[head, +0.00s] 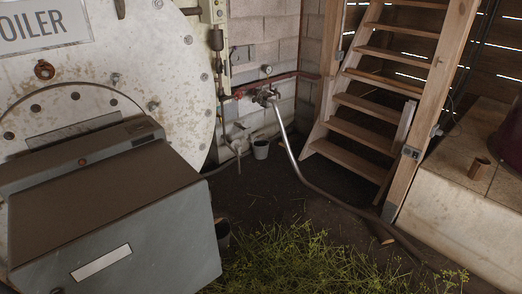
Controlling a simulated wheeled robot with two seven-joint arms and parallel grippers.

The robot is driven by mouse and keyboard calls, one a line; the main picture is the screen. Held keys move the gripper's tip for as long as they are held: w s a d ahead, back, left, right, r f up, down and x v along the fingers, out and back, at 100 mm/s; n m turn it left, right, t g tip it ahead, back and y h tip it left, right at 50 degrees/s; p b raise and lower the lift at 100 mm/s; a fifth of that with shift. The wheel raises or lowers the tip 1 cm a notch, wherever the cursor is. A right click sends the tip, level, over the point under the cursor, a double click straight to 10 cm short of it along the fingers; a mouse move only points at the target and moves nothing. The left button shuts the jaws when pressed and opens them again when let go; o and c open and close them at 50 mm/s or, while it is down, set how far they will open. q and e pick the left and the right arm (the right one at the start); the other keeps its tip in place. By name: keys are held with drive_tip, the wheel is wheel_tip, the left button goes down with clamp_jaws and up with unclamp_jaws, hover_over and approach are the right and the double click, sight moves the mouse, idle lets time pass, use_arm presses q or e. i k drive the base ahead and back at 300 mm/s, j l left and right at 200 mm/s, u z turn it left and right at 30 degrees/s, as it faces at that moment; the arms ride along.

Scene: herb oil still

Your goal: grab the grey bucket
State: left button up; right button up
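A small grey bucket (261,149) stands upright on the dark floor near the block wall, below the valve and pipes. A second, darker bucket (222,234) is partly hidden behind the right edge of the grey boiler housing. I cannot tell whether it is grey or black. Neither of my grippers is in view.
The white boiler (180,70) and its grey housing (115,215) fill the left. A hose (325,190) runs from the valve across the floor. Cut herbs (300,262) cover the front floor. Wooden stairs (365,130) and a pale ledge (450,215) stand at right.

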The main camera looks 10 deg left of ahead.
sight(260, 145)
drive_tip(key=i+z, duration=0.25)
drive_tip(key=i, duration=0.25)
drive_tip(key=i+l, duration=0.1)
drive_tip(key=i, duration=0.5)
drive_tip(key=i+l, duration=0.1)
drive_tip(key=i, duration=0.5)
drive_tip(key=i+l, duration=0.1)
drive_tip(key=i, duration=0.55)
drive_tip(key=i+j+u, duration=0.2)
drive_tip(key=i, duration=0.55)
drive_tip(key=i+l+u, duration=0.1)
drive_tip(key=i+u, duration=0.15)
drive_tip(key=i, duration=0.45)
drive_tip(key=i+l+u, duration=0.2)
drive_tip(key=i, duration=0.55)
